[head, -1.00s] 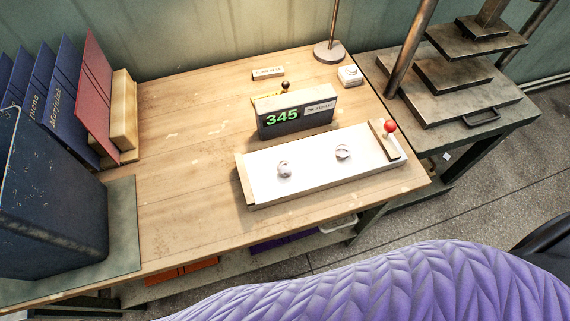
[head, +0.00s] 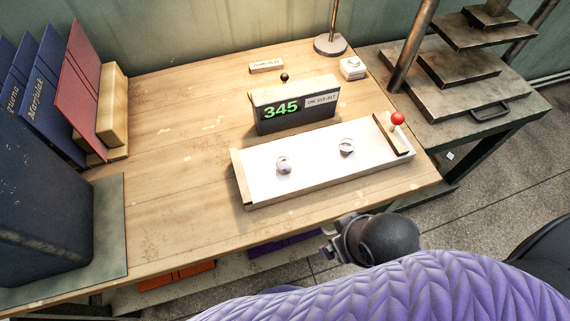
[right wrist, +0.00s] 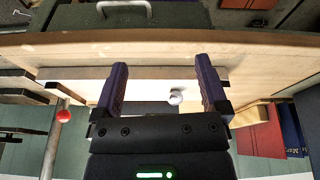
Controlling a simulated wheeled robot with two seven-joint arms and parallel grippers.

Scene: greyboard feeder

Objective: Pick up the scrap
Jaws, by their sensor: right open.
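Two small whitish, rounded pieces lie apart on the white bed of the feeder (head: 310,168). The left piece (head: 283,165) looks like a crumpled ball; the right piece (head: 346,147) looks more like a curl. I cannot tell for sure which is the scrap. My right gripper (head: 328,243) is open and empty, off the table's front edge, in front of the feeder. In the right wrist view its fingers (right wrist: 160,64) stand apart, with one whitish piece (right wrist: 176,97) seen between them, beyond and not touched. My left gripper is not in view.
Blue and red folders (head: 85,88) and a dark bin (head: 45,205) stand left. A metal press (head: 455,100) stands right. The table's left middle is clear.

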